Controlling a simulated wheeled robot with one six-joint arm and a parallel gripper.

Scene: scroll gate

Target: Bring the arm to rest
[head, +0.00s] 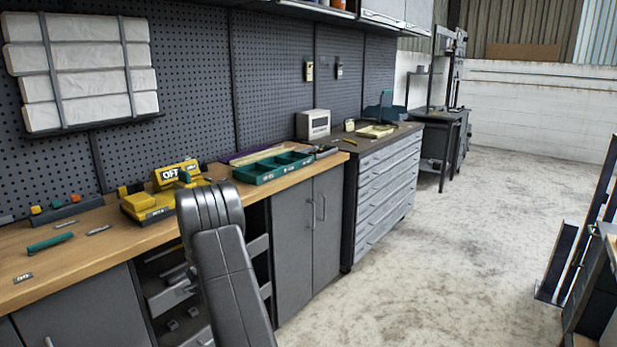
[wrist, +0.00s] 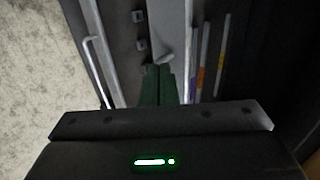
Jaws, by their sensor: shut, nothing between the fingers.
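My arm (head: 225,275) rises in the middle foreground of the head view, bent at a dark grey rounded joint in front of the workbench. My gripper does not show in the head view. In the wrist view my gripper (wrist: 159,75) shows two dark green fingers side by side, shut with nothing between them. Beyond the fingers are a grey panel and a bar handle (wrist: 96,70), plus several thin rods with coloured bands (wrist: 201,75). I cannot tell how far the fingers are from these.
The wooden workbench (head: 90,260) holds a yellow tool set (head: 150,205), a green tray (head: 265,168) and small tools. Grey cupboard doors (head: 308,225) and a drawer cabinet (head: 385,195) stand beyond the arm. Open concrete floor (head: 450,240) lies to the right, with a dark metal frame (head: 560,260) at the edge.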

